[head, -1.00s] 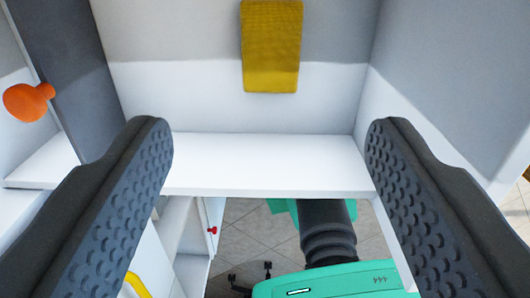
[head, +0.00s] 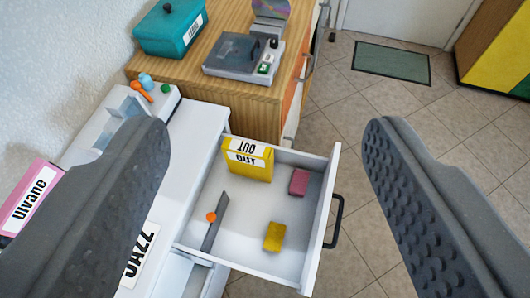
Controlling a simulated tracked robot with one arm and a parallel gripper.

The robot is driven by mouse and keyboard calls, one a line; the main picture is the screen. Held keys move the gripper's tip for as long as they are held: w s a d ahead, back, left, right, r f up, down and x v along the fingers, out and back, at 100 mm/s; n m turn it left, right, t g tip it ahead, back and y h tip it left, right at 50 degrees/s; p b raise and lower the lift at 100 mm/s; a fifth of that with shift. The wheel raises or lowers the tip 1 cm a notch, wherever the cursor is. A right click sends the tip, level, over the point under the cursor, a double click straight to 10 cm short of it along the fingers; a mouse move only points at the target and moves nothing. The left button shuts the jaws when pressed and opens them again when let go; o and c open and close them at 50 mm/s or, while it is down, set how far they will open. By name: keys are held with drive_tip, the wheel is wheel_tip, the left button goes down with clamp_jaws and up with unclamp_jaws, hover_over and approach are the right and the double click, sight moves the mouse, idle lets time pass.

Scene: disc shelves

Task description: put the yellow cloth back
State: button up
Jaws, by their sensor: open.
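The yellow cloth (head: 274,236) is a small folded-looking rectangle lying flat on the floor of an open white drawer (head: 250,260), toward the drawer's near right part. My gripper (head: 265,140) is open, with one finger at the left and one at the right of the picture. Nothing is held between the fingers. The cloth lies below and beyond them, apart from both.
The drawer also holds a yellow box marked OUT (head: 247,160), a dark pink piece (head: 299,181) and a grey divider (head: 215,222) with an orange knob. A wooden cabinet (head: 245,104) with a teal box (head: 172,30) and a grey device (head: 242,57) stands behind. Tiled floor is open at right.

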drive_tip(key=s+r+t, duration=0.2)
drive_tip(key=s+r, duration=0.2)
drive_tip(key=r, duration=0.2)
drive_tip(key=shift+s+a+n, duration=0.3)
drive_tip(key=shift+a, duration=0.05)
drive_tip(key=shift+r, duration=0.15)
wheel_tip(320, 180, up, 7)
drive_tip(key=p, duration=0.7)
drive_tip(key=shift+s, duration=0.15)
